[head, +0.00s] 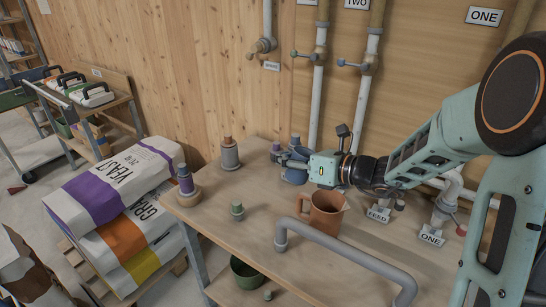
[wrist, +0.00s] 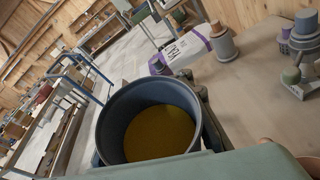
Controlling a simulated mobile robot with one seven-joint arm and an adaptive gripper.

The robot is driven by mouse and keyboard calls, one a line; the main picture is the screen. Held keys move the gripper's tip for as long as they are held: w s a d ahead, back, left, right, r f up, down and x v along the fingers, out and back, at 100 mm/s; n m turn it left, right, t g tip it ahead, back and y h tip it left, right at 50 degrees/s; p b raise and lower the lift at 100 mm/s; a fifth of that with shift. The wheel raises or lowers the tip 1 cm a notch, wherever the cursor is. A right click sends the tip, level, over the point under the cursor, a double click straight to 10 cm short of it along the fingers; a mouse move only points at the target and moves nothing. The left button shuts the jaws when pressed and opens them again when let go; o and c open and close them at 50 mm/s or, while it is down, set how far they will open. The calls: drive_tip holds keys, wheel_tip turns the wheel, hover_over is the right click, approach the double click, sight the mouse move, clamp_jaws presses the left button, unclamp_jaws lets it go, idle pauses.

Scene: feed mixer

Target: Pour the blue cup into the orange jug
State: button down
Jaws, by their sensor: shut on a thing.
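The orange jug (head: 326,212) stands upright on the wooden bench, its mouth facing up. My gripper (head: 293,160) is shut on the blue cup (head: 294,176), to the left of the jug and a little behind it in the head view. In the wrist view the blue cup (wrist: 116,117) shows its open mouth, with a yellow-brown content inside. How far the cup is tilted is hard to tell. A small orange-brown edge, likely the jug (wrist: 283,151), shows at the lower right of the wrist view.
A grey pipe (head: 350,250) runs across the bench in front of the jug. Grey, purple and green stacked pieces (head: 230,155) stand on the left part. Feed sacks (head: 120,185) lie beyond the left edge.

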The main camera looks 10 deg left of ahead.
drive_tip(key=w+d+m+y, duration=0.1)
drive_tip(key=m, duration=0.1)
drive_tip(key=w+d+m+y, duration=0.1)
drive_tip(key=d+m, duration=0.1)
drive_tip(key=w+d+r+m+t+y+p, duration=0.1)
drive_tip(key=d+m+y, duration=0.1)
drive_tip(key=shift+w+m, duration=0.35)
drive_tip(key=shift+m, duration=0.05)
drive_tip(key=d+m+t+p, duration=0.1)
drive_tip(key=m+t, duration=0.1)
drive_tip(key=m, duration=0.1)
drive_tip(key=w+m+t+p, duration=0.1)
drive_tip(key=m+t+p, duration=0.1)
drive_tip(key=m, duration=0.2)
drive_tip(key=w+d+m+t+y+p, duration=0.1)
drive_tip(key=m+t, duration=0.1)
drive_tip(key=m, duration=0.2)
drive_tip(key=shift+w+d+r+t, duration=0.1)
drive_tip(key=shift+d+r+t, duration=0.15)
drive_tip(key=shift+d+t, duration=0.15)
